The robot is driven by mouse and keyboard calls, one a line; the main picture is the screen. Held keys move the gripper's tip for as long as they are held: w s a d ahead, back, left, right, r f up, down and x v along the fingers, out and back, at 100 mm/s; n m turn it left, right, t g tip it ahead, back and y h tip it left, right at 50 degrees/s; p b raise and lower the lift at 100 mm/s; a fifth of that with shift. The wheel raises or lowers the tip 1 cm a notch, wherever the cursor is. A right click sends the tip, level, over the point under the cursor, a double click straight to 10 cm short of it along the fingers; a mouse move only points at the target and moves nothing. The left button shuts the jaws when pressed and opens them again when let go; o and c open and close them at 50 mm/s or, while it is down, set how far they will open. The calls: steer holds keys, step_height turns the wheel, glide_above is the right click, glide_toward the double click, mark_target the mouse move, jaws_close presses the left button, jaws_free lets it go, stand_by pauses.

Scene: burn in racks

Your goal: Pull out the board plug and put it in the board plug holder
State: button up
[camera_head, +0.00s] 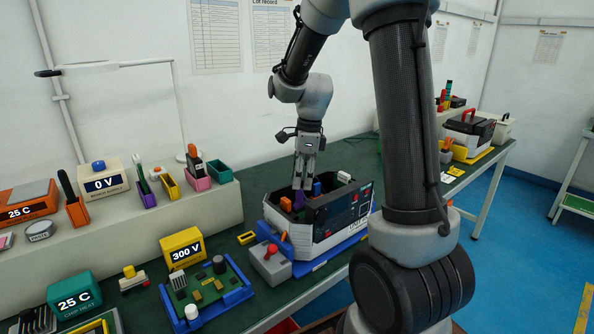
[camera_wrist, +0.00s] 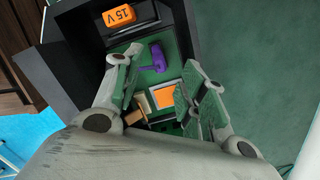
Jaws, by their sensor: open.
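A purple plug with a handle-like shape (camera_wrist: 153,58), which looks like the board plug, stands on the green board inside the open test unit (camera_head: 342,217). In the head view a purple part (camera_head: 298,201) shows inside the unit, below my fingertips. My gripper (camera_head: 304,184) points down into the unit's open top. In the wrist view my gripper (camera_wrist: 161,70) has its fingers spread, with the plug seen beyond and between the tips; nothing is held. A small purple holder (camera_head: 148,199) on the grey shelf matches the plug's colour; I cannot tell for sure that it is the board plug holder.
Inside the unit an orange 15 V block (camera_wrist: 118,15) and an orange square part (camera_wrist: 164,97) sit near the plug. The unit's walls are close around my fingers. A grey box with a red knob (camera_head: 271,262) stands in front. Yellow (camera_head: 171,187) and pink (camera_head: 199,182) holders line the shelf.

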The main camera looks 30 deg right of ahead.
mark_target(299, 201)
steer(key=f, duration=0.6)
steer(key=shift+w+a, duration=0.1)
steer(key=shift+a, duration=0.2)
steer(key=shift+r, duration=0.1)
jaws_close()
